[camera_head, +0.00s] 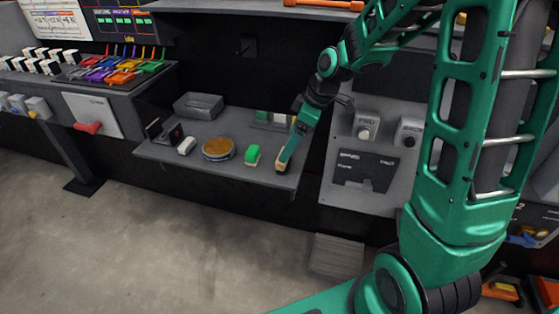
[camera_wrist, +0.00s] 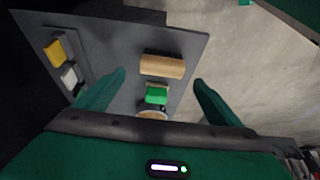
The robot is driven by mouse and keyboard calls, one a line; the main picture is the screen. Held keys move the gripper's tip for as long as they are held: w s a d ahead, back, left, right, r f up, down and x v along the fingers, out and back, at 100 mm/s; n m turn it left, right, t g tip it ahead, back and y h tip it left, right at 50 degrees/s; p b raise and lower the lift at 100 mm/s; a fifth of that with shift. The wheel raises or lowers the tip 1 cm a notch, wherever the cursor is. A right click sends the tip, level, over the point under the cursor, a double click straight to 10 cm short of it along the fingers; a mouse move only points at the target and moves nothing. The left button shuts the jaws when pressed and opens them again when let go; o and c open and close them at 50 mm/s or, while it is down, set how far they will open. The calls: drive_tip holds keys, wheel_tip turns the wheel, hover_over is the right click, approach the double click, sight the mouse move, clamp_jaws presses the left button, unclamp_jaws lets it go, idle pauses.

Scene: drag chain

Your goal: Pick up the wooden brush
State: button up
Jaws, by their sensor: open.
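The wooden brush (camera_wrist: 162,66) shows in the wrist view as a tan block lying on the grey shelf (camera_wrist: 120,35). In the head view a tan end (camera_head: 281,167), apparently the same brush, shows at the tip of my gripper (camera_head: 284,155), near the shelf's right front edge. In the wrist view my gripper's two green fingers (camera_wrist: 158,88) stand wide apart, with the brush beyond them and between their lines. Nothing is held. Whether the fingers are level with the brush in height I cannot tell.
A green block (camera_head: 252,155) lies left of the brush, then a round brown-topped tin (camera_head: 218,149) and a white block (camera_head: 186,145). A grey box (camera_head: 198,106) stands at the back left. A panel with knobs (camera_head: 366,150) stands to the right. The floor in front is clear.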

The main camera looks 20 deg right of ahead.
drive_tip(key=shift+x, duration=0.95)
drive_tip(key=x, duration=0.4)
drive_tip(key=shift+f, duration=0.45)
drive_tip(key=c, duration=1.1)
